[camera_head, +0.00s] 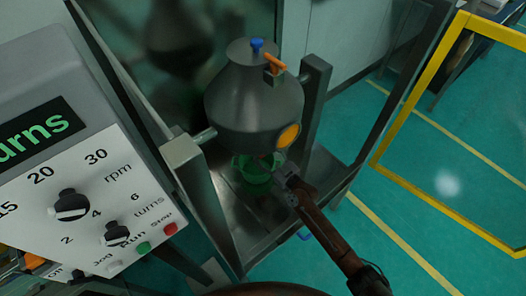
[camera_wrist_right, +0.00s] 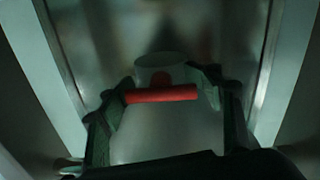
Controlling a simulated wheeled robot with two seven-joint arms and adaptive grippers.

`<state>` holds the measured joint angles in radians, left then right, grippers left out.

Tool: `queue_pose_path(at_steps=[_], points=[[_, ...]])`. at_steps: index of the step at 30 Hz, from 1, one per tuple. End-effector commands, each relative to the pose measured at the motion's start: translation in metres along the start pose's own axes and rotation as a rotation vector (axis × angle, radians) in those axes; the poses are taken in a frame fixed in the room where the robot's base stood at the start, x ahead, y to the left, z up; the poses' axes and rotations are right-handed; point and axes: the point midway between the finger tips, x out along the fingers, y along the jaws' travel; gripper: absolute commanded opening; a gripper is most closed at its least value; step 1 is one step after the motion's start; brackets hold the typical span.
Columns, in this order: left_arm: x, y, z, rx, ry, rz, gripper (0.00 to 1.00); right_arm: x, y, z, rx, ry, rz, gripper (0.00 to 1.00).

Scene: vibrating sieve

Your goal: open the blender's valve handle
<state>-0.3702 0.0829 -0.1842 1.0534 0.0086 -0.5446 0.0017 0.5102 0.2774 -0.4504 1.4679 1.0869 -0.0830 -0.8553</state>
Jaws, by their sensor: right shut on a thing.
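The blender's dark grey vessel (camera_head: 254,100) hangs between two metal posts. In the right wrist view a red valve handle (camera_wrist_right: 160,95) lies crosswise in front of a pale round outlet (camera_wrist_right: 162,68). My right gripper (camera_head: 281,170) comes in from the lower right and reaches under the vessel's lower end. In the wrist view its fingers (camera_wrist_right: 163,97) are at the two ends of the red handle and hold it. The handle is mostly hidden in the head view. My left gripper is not in view.
An orange handle (camera_head: 275,62) and a blue knob (camera_head: 256,44) sit on top. A control panel (camera_head: 90,200) fills the left. A yellow frame (camera_head: 420,85) stands at right.

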Motion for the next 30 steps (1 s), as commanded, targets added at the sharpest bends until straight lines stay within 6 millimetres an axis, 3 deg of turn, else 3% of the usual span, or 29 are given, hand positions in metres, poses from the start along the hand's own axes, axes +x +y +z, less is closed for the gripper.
queue_pose_path(at_steps=[5,18,28,29,30], points=[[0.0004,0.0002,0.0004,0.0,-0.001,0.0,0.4,-0.0001,-0.0018,0.0011,0.028,-0.002,-0.003,0.32],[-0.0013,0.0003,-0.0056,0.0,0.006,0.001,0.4,-0.0001,-0.0034,0.0015,0.356,-0.012,-0.005,0.32],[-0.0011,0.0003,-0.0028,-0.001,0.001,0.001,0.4,-0.0002,-0.0039,0.0018,0.376,-0.013,-0.006,0.32],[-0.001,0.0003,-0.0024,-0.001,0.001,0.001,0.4,-0.0002,-0.004,0.0019,0.376,-0.013,-0.006,0.57],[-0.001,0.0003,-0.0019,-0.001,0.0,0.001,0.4,-0.0002,-0.004,0.0019,0.376,-0.013,-0.006,0.6]])
